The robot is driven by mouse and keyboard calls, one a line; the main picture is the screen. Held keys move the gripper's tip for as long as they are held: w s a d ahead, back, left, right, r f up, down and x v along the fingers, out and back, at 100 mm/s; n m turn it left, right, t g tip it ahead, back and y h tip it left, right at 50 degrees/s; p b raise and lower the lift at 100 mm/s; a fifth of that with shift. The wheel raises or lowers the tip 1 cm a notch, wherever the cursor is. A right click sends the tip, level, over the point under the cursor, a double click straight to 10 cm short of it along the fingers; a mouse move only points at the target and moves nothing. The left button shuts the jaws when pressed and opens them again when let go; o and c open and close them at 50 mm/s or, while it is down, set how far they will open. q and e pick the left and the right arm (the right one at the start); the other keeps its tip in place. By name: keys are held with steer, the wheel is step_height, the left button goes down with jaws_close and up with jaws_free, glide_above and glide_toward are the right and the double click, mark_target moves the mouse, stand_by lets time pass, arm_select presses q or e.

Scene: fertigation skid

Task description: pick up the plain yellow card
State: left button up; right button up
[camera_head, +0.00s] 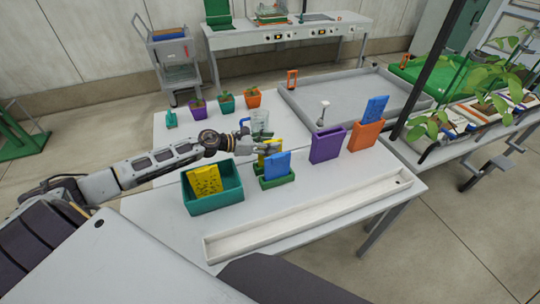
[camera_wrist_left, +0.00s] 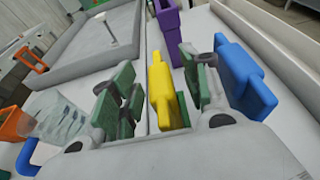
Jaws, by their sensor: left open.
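The plain yellow card (camera_wrist_left: 160,90) stands between the two green-padded fingers of my left gripper (camera_wrist_left: 165,83) in the left wrist view. The fingers are open with the card between them, and a gap shows at least on one side. In the head view, my left gripper (camera_head: 262,147) is just behind the blue card (camera_head: 276,164), and only a bit of yellow shows there. The blue card stands in a green holder (camera_head: 277,182); it also shows in the left wrist view (camera_wrist_left: 243,75), right of the fingers. My right gripper is not in view.
A teal bin (camera_head: 225,196) holds a yellow card with dark marks (camera_head: 205,180). A purple holder (camera_head: 327,146) and an orange holder (camera_head: 365,134) with a blue card stand to the right. A clear beaker (camera_head: 260,122) is behind the gripper. A white trough (camera_head: 250,233) lies in front.

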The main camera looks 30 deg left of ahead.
arm_select(q)
steer(key=shift+w+d, duration=0.1)
steer(key=shift+w, duration=0.05)
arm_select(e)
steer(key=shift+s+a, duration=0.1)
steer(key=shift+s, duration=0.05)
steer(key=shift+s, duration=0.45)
arm_select(q)
steer(key=c, duration=0.6)
jaws_close()
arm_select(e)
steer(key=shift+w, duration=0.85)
